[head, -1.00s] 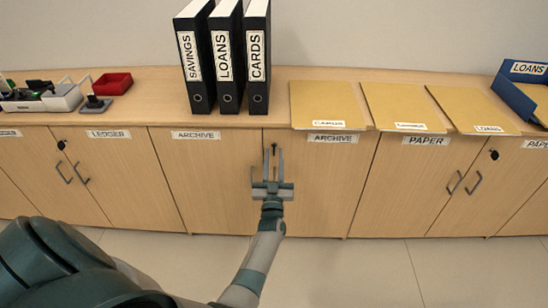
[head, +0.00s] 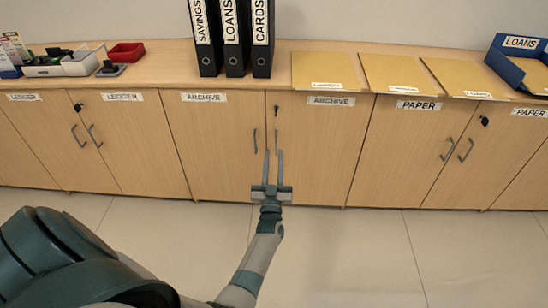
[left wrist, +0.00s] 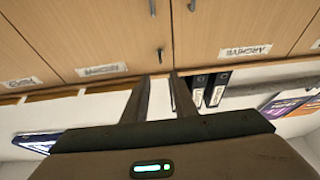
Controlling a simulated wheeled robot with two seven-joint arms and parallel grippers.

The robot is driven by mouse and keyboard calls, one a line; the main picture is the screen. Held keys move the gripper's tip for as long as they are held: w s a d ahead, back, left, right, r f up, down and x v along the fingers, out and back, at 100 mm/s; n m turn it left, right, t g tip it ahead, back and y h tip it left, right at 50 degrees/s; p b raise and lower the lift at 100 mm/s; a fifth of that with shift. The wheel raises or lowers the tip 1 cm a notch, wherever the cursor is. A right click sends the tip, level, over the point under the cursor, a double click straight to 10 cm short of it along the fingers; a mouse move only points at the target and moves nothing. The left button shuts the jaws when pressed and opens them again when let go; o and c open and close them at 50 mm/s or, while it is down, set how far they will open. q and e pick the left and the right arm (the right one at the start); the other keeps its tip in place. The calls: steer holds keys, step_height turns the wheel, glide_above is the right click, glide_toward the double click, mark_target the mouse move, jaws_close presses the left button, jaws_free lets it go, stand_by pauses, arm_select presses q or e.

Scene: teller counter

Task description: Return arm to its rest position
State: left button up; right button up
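My left gripper (head: 273,155) is in front of the archive cabinet doors in the head view, its two long fingers pointing at the counter with a gap between them. In the left wrist view its fingers (left wrist: 160,82) also stand apart with nothing between them. The left archive door (head: 215,145) and the right archive door (head: 315,150) are both shut. A dark keyhole (head: 276,110) and slim handles show near the seam, just beyond the fingertips. The gripper looks clear of the doors. My right gripper is not in view.
The counter top bears three black binders (head: 235,38), several tan folders (head: 325,70), a blue loans tray (head: 520,65), a red tray (head: 126,53) and desk items at the left. Ledger (head: 120,140) and paper cabinets (head: 405,150) flank the archive one. The floor in front is clear.

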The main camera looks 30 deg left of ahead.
arm_select(q)
steer(key=shift+s+d+f, duration=0.15)
steer(key=shift+s+f, duration=0.05)
steer(key=shift+s, duration=0.1)
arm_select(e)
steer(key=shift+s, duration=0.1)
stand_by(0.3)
